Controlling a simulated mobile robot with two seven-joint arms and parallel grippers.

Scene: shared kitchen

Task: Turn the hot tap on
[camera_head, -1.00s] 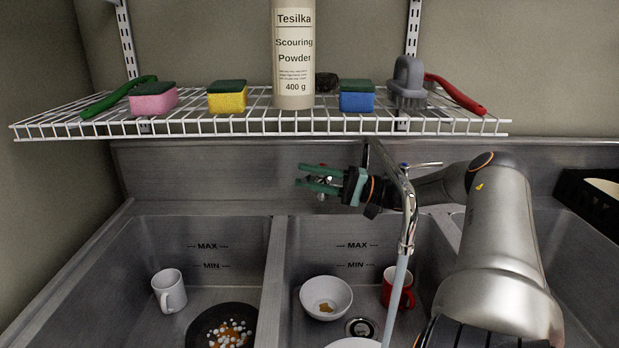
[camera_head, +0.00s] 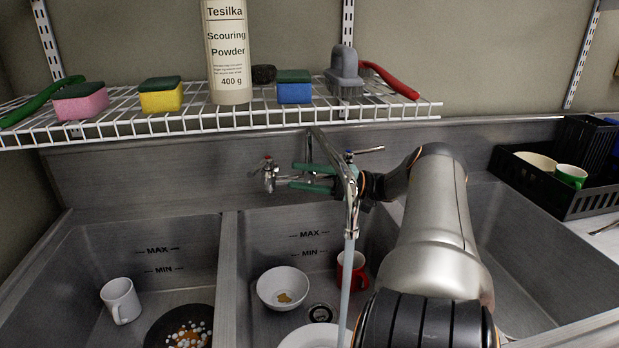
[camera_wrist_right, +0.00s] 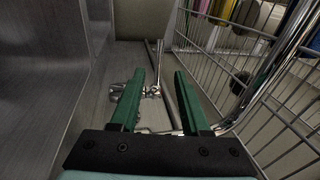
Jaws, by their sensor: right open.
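The sink tap has a chrome hot valve with a red mark (camera_head: 268,172) on the back wall, left of the spout (camera_head: 352,200). A blue-marked cold valve (camera_head: 349,157) with a lever pointing right is behind the spout. A pale water stream (camera_head: 348,285) falls from the spout. My right gripper (camera_head: 299,177) is open and empty, pointing left, its green fingertips just right of the hot valve. In the right wrist view, a thin upright chrome lever (camera_wrist_right: 158,62) stands in the gap beyond the open fingertips (camera_wrist_right: 159,73). My left gripper is not in view.
A wire shelf (camera_head: 200,125) with sponges, brushes and scouring powder hangs above the tap. The basins below hold a white mug (camera_head: 120,301), a bowl (camera_head: 283,275) and a red mug (camera_head: 354,274). A black crate (camera_head: 560,190) is at the right.

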